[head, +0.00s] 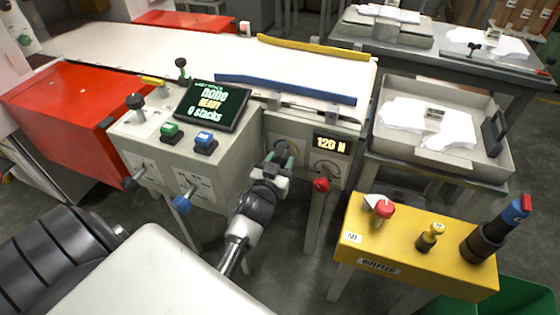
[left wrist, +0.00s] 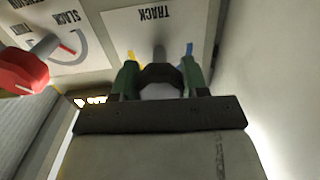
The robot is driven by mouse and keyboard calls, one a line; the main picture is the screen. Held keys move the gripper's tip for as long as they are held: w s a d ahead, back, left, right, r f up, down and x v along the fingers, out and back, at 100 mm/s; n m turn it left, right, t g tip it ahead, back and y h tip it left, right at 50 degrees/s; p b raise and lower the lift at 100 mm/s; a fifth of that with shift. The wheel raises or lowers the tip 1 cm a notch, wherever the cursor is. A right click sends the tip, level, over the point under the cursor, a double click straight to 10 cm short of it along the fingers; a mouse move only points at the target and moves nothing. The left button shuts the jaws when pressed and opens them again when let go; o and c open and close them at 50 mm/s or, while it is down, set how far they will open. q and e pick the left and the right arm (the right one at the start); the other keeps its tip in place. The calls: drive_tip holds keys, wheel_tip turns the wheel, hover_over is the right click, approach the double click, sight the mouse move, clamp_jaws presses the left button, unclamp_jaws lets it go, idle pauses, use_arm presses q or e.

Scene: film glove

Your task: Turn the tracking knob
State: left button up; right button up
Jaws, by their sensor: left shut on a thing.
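The tracking knob (left wrist: 160,78) is a dark round knob under the upside-down TRACK label (left wrist: 155,13) in the left wrist view. My left gripper (left wrist: 160,80) has its green fingers closed on either side of the knob. In the head view my left gripper (head: 282,158) reaches the front panel (head: 307,151) of the belt machine and hides most of the knob. The TRACK plate has a yellow mark and a blue mark beside the knob. My right gripper is not in view.
Next to it is a red knob (head: 321,184), also in the left wrist view (left wrist: 22,74), on the SLACK dial, below a 120 N display (head: 331,144). A control box (head: 215,165) with buttons stands to the left. A yellow stand (head: 400,265) is at right.

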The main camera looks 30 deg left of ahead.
use_arm(q)
drive_tip(key=o, duration=0.9)
drive_tip(key=shift+o, duration=0.2)
drive_tip(key=shift+s+d, duration=0.1)
drive_tip(key=shift+s, duration=0.45)
drive_tip(key=p+v, duration=0.1)
drive_tip(key=v, duration=0.8)
drive_tip(key=shift+s, duration=0.35)
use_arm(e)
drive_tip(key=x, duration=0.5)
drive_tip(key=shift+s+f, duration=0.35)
use_arm(q)
drive_tip(key=shift+d, duration=0.1)
